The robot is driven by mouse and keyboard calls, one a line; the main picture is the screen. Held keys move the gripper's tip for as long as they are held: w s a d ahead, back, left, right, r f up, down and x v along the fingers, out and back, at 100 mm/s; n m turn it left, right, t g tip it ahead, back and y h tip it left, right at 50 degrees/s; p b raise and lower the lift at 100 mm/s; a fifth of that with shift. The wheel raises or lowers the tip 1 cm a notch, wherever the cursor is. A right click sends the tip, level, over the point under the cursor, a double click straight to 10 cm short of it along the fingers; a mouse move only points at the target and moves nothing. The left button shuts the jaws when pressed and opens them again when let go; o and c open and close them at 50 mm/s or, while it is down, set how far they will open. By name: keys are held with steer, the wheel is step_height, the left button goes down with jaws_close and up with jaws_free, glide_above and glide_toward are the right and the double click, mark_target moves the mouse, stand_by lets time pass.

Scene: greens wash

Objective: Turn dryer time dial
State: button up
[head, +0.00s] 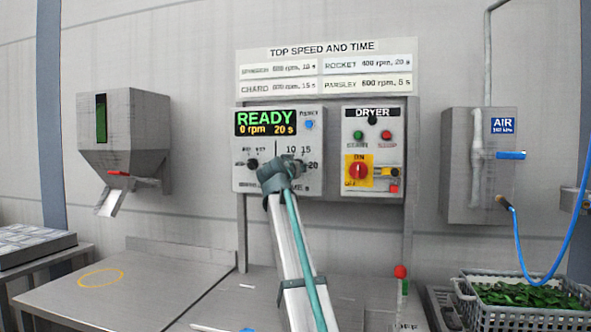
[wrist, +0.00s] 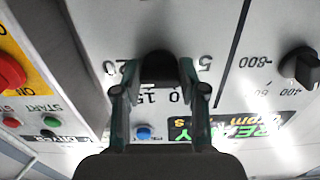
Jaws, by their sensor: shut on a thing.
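The time dial (wrist: 160,68) is a black knob on the white control panel (head: 244,117), with numbers around it. My gripper (wrist: 157,80) is shut on it in the wrist view, one finger on each side. In the head view my gripper (head: 281,168) reaches the panel and hides the dial; the marks 10, 15 and 20 show beside it. The display (head: 265,122) reads READY, 0 rpm and 20 s. It appears upside down in the wrist view (wrist: 215,130), partly covered by my gripper.
A black speed dial (head: 253,164) sits left of my gripper. The DRYER box (head: 373,123) with a red switch (head: 359,170) on yellow is to the right. A speed-and-time chart (head: 328,50) hangs above. A crate of greens (head: 480,306) stands at lower right.

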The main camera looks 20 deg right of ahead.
steer(key=o, duration=1.1)
steer(key=shift+o, duration=0.2)
steer(key=v, duration=1.2)
